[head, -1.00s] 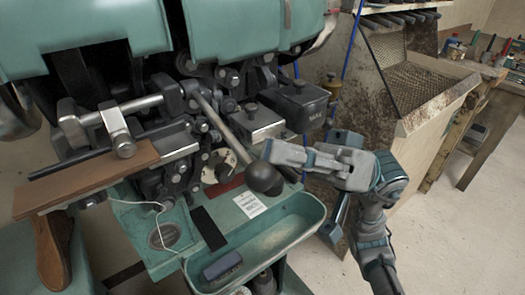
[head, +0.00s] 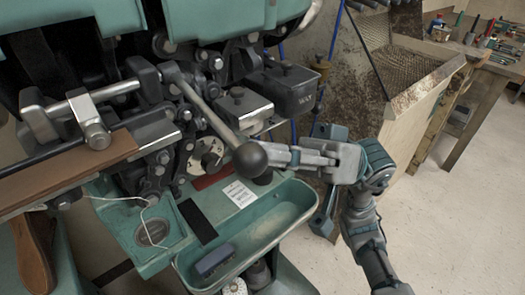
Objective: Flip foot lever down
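A grey metal lever rod (head: 208,113) slopes down to the right from the stitching machine and ends in a black ball knob (head: 250,160). My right gripper (head: 282,156) comes in from the right, with its fingertips just right of the knob and partly behind it in the view. The knob hides the finger ends, so I cannot tell whether they touch it or how far apart they are. My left gripper is out of view.
The green machine body (head: 200,15) fills the upper left. A green tray (head: 300,197) holding a dark brush (head: 215,260) lies below the lever. A brown sole strip (head: 70,172) is at left. A wooden bin (head: 422,105) and a tool bench stand at right.

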